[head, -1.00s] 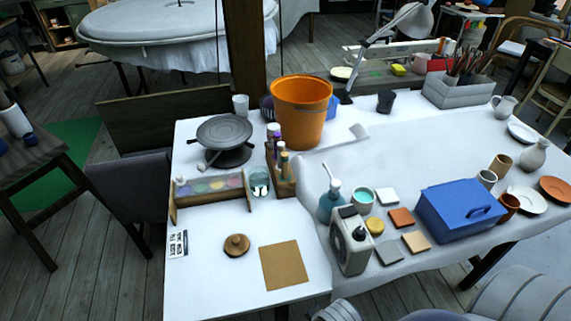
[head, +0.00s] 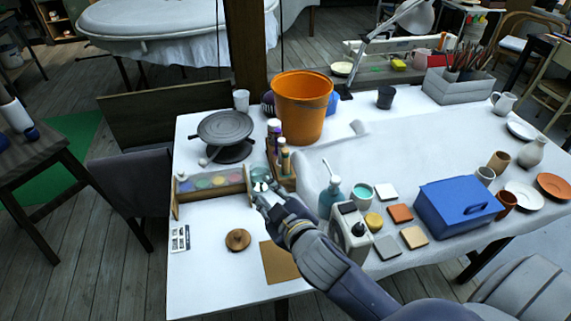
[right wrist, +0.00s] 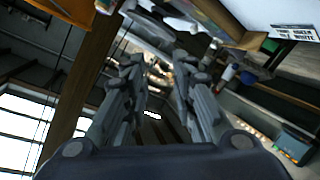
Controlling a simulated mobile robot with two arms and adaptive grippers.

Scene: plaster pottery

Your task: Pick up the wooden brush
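A round brown wooden piece with a knob on top, which looks like the wooden brush (head: 238,240), lies on the white table (head: 205,285) near its front left. My right gripper (head: 266,196) reaches in from the lower right, above and behind the brush in the head view. Its fingers overlap the small glass jar (head: 257,187) there; I cannot tell whether they touch it. In the right wrist view the fingers of this gripper (right wrist: 158,68) stand apart with nothing seen between them. The brush cannot be made out in the right wrist view. My left gripper is not in view.
A tan square board (head: 277,262) lies right of the brush, partly under my forearm. A paint palette rack (head: 212,190), bottle box (head: 284,178) and orange bucket (head: 302,108) stand behind. A pump bottle (head: 331,197) and grey device (head: 350,232) are close beside my right arm.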

